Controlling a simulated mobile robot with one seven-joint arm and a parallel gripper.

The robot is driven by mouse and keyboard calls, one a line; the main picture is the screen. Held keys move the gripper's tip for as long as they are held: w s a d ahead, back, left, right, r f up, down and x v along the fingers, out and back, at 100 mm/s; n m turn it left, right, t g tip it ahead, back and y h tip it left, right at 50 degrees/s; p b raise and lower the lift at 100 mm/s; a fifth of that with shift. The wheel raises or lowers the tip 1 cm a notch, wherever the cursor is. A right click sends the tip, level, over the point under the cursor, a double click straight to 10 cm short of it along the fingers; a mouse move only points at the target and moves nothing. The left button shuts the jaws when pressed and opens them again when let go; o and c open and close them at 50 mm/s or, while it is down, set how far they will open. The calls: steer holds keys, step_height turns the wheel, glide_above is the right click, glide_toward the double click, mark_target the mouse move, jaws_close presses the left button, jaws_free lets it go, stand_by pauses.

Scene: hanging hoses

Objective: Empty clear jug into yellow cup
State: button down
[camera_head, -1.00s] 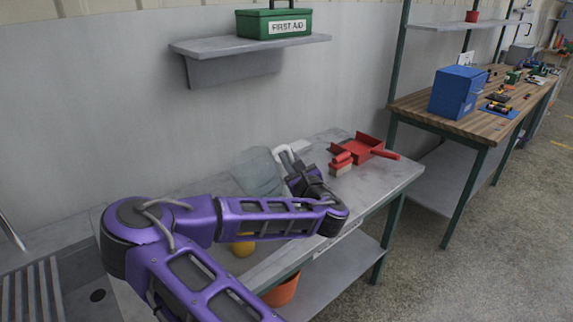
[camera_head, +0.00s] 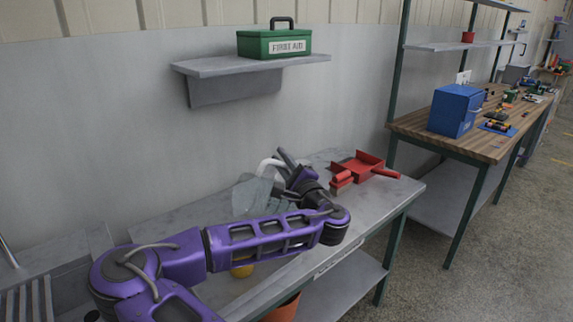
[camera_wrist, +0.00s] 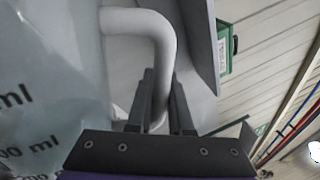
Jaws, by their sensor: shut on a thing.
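The clear jug (camera_head: 252,196) is held above the grey bench in the head view, and its side with "ml" marks fills the left of the wrist view (camera_wrist: 45,95). My gripper (camera_wrist: 160,98) is shut on the jug's white handle (camera_wrist: 158,45). In the head view my gripper (camera_head: 288,168) is partly hidden by my wrist. The yellow cup (camera_head: 242,268) stands on the bench below the jug, mostly hidden behind my purple arm. I cannot see into the cup or make out any contents in the jug.
A red dustpan (camera_head: 362,164) and a red brush (camera_head: 342,181) lie at the bench's right end. A grey wall shelf (camera_head: 250,62) with a green first aid box (camera_head: 275,43) is above. An orange pot (camera_head: 283,308) is below the bench edge.

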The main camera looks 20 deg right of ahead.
mark_target(270, 163)
steer(key=a+n+b, duration=0.2)
steer(key=a+n+y, duration=0.1)
steer(key=shift+s+f+n+b, duration=0.15)
steer(key=shift+s+n+b, duration=0.1)
steer(key=shift+n+b, duration=0.15)
steer(key=shift+s+a+r+n+y+b, duration=0.15)
steer(key=shift+a+n+y+b, duration=0.15)
steer(key=shift+a+n, duration=0.45)
steer(key=shift+s+a+r+n+y+b, duration=0.15)
steer(key=shift+a+n+y+b, duration=0.15)
steer(key=shift+a+n, duration=0.45)
steer(key=shift+s+a+r+n+y, duration=0.15)
steer(key=shift+a+r+n, duration=0.25)
steer(key=shift+a+n, duration=0.35)
steer(key=shift+s+a+r+n+y, duration=0.15)
steer(key=shift+a+r+n, duration=0.2)
steer(key=shift+a+n, duration=0.35)
steer(key=shift+w, duration=0.1)
steer(key=shift+w, duration=0.1)
